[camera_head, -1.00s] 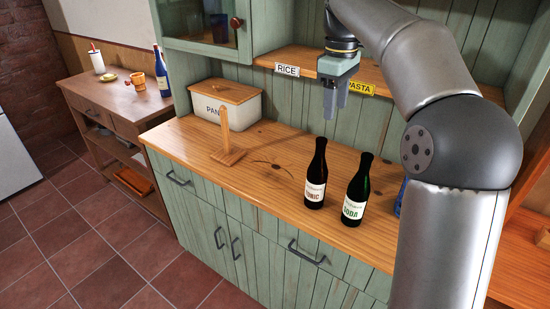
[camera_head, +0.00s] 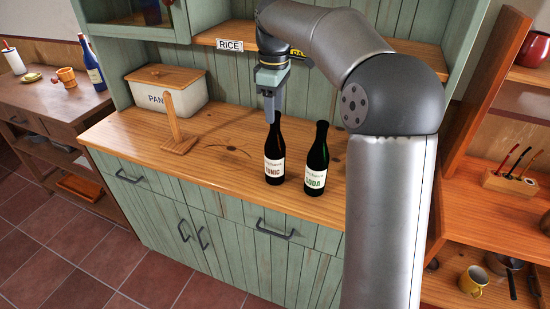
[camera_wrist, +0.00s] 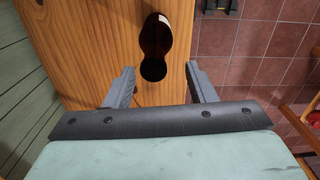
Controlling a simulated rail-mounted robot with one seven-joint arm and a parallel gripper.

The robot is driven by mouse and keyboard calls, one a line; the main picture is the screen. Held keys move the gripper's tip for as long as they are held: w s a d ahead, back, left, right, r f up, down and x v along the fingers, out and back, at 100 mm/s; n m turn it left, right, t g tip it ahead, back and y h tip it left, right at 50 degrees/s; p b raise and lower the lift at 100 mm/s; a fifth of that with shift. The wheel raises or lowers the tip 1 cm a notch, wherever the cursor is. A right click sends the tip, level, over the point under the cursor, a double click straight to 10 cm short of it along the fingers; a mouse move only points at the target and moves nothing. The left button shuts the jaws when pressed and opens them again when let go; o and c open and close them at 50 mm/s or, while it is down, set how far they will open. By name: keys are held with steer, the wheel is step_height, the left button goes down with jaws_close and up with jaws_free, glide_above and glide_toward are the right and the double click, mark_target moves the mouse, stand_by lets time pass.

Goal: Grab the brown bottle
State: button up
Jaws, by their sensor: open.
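The brown bottle (camera_head: 274,154), dark with a white TONIC label, stands upright on the wooden counter (camera_head: 215,155). My gripper (camera_head: 270,119) points down and is open, with its fingertips near the bottle's top in the head view. In the wrist view, the brown bottle (camera_wrist: 155,38) is seen from above. Its neck end points toward the gap between the two spread fingers (camera_wrist: 160,72), and nothing is held. Whether a finger touches the bottle cannot be told.
A dark green SODA bottle (camera_head: 317,160) stands close to the right of the brown bottle. A wooden holder (camera_head: 176,125) and a white bread box (camera_head: 165,91) are at the left. A shelf labelled RICE (camera_head: 229,45) is behind. The counter's middle is clear.

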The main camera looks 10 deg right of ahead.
glide_above(275, 150)
steer(key=w, duration=0.3)
steer(key=f, duration=0.5)
steer(key=shift+s+d+f, duration=0.1)
steer(key=shift+s+d, duration=0.05)
steer(key=shift+d, duration=0.15)
jaws_close()
